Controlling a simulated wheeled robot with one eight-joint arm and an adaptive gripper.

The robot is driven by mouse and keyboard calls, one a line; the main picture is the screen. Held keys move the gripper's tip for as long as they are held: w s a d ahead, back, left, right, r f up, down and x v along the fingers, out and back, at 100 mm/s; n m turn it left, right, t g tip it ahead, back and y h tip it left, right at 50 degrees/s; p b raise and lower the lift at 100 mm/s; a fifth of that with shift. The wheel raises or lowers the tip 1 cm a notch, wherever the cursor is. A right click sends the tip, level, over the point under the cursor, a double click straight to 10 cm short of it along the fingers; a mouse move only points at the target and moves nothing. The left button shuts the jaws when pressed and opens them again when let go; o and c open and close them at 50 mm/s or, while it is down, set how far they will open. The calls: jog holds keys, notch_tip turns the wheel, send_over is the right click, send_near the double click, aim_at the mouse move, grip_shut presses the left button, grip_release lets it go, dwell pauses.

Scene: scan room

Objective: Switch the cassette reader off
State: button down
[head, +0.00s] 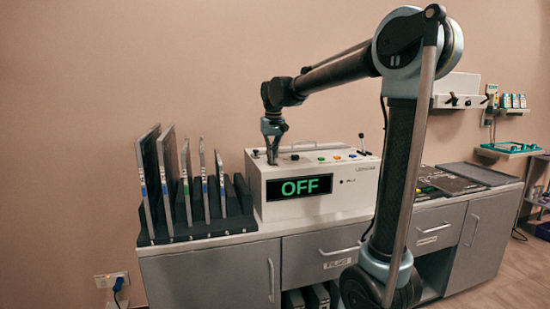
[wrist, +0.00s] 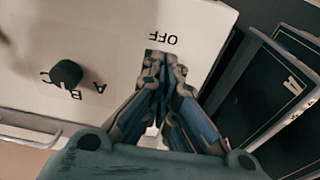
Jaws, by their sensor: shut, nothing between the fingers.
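The cassette reader (head: 350,185) is a white box on the cabinet top. Its front display (head: 299,187) reads OFF in green letters. My gripper (head: 271,158) points down at the left end of the reader's top. In the wrist view my gripper (wrist: 165,62) is shut and empty, its tips right beside a printed OFF label (wrist: 163,39) on the white top panel (wrist: 115,25). The fingers hide whatever lies under them, and I cannot tell whether they touch the panel. A black knob (wrist: 66,73) with letters A, B and C around it is left of the fingers.
A dark rack (head: 200,228) with several upright cassettes stands left of the reader. Coloured buttons and a lever (head: 362,140) are on the reader's top. Flat dark trays (head: 478,173) lie to the right. Dark plates (wrist: 270,85) show beside the reader in the wrist view.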

jog(key=shift+s+f, duration=0.4)
jog(key=shift+w+r, duration=0.1)
jog(key=shift+w, duration=0.1)
jog(key=shift+w+a+r, duration=0.2)
jog(key=shift+w+a, duration=0.15)
jog(key=shift+w, duration=0.15)
jog(key=shift+r, duration=0.15)
jog(key=shift+w, duration=0.25)
notch_tip(320, 180, up, 14)
jog(key=s, duration=0.2)
jog(key=shift+d, duration=0.35)
jog(key=shift+s+d+f, duration=0.1)
jog(key=shift+s+f, duration=0.05)
jog(key=shift+f, duration=0.05)
